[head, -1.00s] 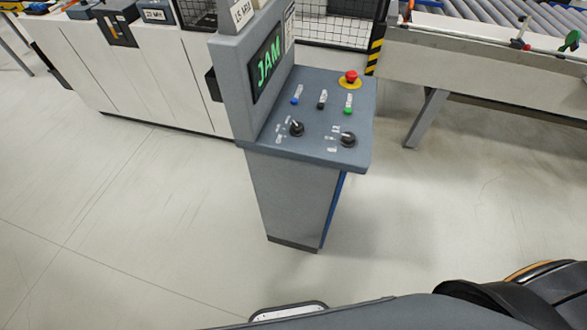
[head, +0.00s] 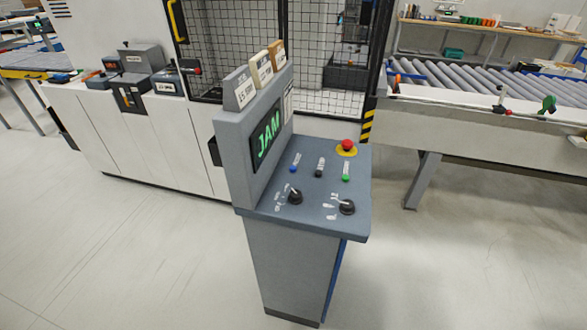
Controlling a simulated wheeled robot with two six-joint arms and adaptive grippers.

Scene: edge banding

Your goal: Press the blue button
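The blue button (head: 293,168) is a small round button on the sloped top of a grey control console (head: 290,258). It is at the left of a row with a black button (head: 319,173) and a green button (head: 345,178). A red emergency button (head: 347,145) on a yellow base sits behind them. Two black rotary knobs, one on the left (head: 295,196) and one on the right (head: 347,207), are nearer the front edge. The console's screen (head: 267,135) reads "JAM" in green. Neither of my grippers is in view.
A white machine cabinet (head: 150,140) with a black mesh guard (head: 235,55) stands behind and left. A roller conveyor (head: 470,85) with a grey leg (head: 423,180) stands at the right. The floor (head: 470,260) in front and to the right is clear.

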